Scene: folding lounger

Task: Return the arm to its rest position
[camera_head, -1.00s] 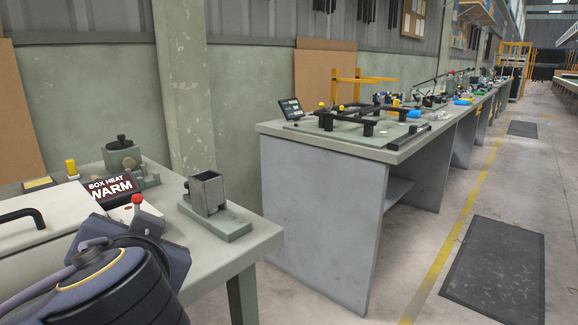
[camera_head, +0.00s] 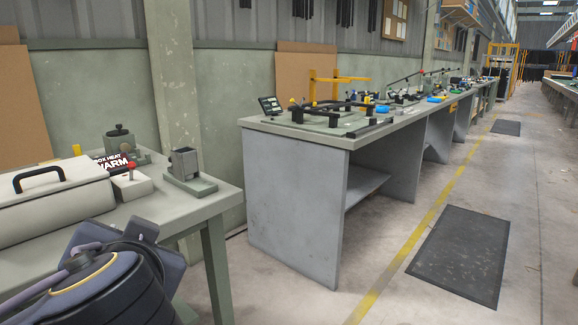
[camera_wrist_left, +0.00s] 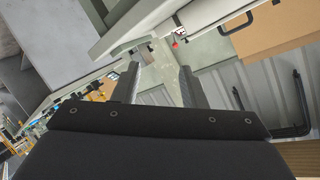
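My left arm fills the lower left corner of the head view, in front of the near bench; its gripper does not show there. In the left wrist view my left gripper (camera_wrist_left: 160,85) has its two dark fingers spread apart with nothing between them. Beyond the fingers the wrist view shows the bench and wall at a steep tilt. My right gripper is in neither view.
The near bench (camera_head: 170,215) carries a pale box with a black handle (camera_head: 50,200), a BOX HEAT WARM sign (camera_head: 112,162) and a grey metal fixture (camera_head: 187,170). A long second bench (camera_head: 290,190) runs along the wall. A dark mat (camera_head: 462,255) lies on the open floor.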

